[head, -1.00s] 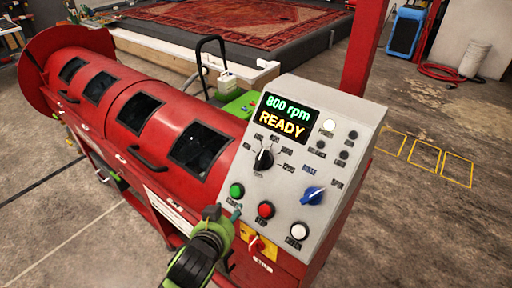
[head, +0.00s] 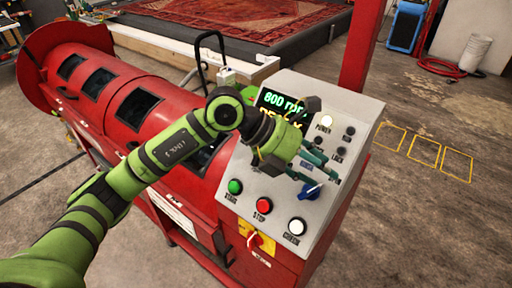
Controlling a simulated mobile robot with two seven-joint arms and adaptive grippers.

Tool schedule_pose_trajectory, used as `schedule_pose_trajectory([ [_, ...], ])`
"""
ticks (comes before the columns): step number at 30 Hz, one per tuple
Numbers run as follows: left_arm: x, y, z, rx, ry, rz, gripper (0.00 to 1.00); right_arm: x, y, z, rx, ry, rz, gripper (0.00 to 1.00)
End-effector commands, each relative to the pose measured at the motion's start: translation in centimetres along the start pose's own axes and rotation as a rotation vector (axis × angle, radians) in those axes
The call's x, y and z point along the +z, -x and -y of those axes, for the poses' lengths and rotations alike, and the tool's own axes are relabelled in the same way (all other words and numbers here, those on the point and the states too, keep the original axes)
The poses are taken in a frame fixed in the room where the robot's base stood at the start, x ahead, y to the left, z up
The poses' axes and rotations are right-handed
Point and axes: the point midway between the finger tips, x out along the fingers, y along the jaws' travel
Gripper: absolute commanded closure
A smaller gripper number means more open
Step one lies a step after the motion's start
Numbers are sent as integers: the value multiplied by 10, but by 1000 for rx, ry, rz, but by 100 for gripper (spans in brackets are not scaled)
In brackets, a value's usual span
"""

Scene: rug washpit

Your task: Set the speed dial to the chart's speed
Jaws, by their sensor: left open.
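The grey sloped control panel (head: 345,125) stands at the end of the red machine. Its display (head: 285,103) shows "800 rpm" in green, with the yellow line below partly covered. My left gripper (head: 316,168) is open and empty, in front of the panel. Its teal fingertips show just above the blue knob (head: 311,190); I cannot tell whether they touch the panel. The gripper and wrist hide the black pointer dial and most of its labels. My right gripper is not in view. I see no chart that I can read.
Below the dials are a green button (head: 235,187), a red button (head: 264,205) and a white button (head: 297,226). A red-and-yellow switch (head: 256,240) is lower on the front. A red post (head: 361,50) rises behind the panel.

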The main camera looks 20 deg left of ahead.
Motion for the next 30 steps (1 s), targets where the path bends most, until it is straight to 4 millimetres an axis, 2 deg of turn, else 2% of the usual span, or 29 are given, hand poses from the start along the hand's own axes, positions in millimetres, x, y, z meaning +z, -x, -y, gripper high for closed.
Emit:
schedule_pose_trajectory([
  [1,3,17,-29,154,-23,-47,51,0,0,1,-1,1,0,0],
  [3,4,42,-64,346,-26,-107,51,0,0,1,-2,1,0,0],
  [6,6,78,-99,556,-4,-160,51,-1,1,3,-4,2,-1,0],
  [9,7,104,-117,682,19,-187,51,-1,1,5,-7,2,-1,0],
  [11,7,112,-123,721,31,-197,51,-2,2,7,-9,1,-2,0],
  [14,5,112,-130,743,39,-205,51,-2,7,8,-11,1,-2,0],
  [24,-4,76,-161,738,36,-204,51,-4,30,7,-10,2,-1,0],
  [30,-7,66,-170,738,33,-202,51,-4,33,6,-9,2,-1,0],
])
